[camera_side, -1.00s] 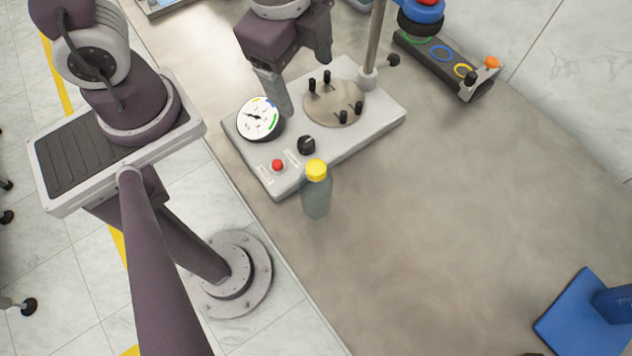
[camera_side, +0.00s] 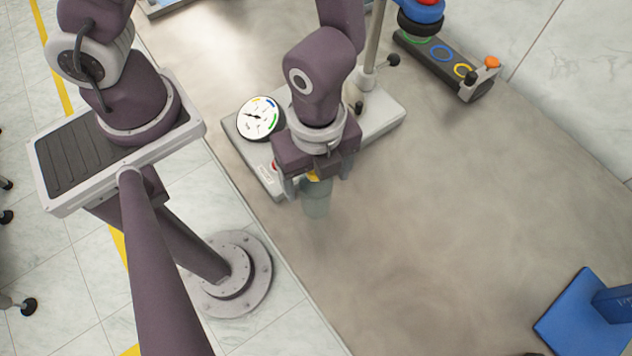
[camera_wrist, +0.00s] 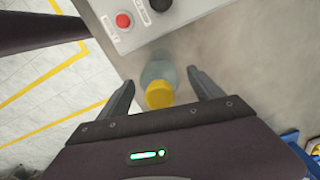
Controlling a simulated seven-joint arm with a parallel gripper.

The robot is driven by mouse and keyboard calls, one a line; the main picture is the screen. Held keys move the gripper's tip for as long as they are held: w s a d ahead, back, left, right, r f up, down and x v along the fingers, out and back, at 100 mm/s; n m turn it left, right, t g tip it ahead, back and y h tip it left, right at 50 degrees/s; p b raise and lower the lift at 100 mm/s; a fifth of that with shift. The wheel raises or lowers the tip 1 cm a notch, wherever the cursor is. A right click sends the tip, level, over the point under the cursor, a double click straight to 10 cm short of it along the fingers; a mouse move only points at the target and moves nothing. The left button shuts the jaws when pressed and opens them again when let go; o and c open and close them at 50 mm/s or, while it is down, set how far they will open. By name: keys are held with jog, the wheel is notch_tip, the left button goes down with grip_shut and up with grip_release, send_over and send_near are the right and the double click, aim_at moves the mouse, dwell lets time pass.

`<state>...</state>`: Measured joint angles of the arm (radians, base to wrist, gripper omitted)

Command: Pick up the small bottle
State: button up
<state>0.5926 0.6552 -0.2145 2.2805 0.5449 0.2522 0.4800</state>
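The small bottle (camera_side: 316,200) is translucent grey-green with a yellow cap and stands upright on the table, close to the front corner of the machine base. In the side view my gripper (camera_side: 317,190) is over it and hides most of the cap. In the wrist view the bottle (camera_wrist: 159,80) lies between the two dark fingers of my gripper (camera_wrist: 160,88), with a gap on each side. The fingers are spread and do not visibly touch it.
The light machine base (camera_side: 380,125) with a round dial (camera_side: 259,119) stands just behind the bottle. Its red button (camera_wrist: 123,20) and black knob show in the wrist view. A blue stand (camera_side: 585,315) is at lower right. The table's middle is clear.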

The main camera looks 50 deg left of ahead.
grip_shut()
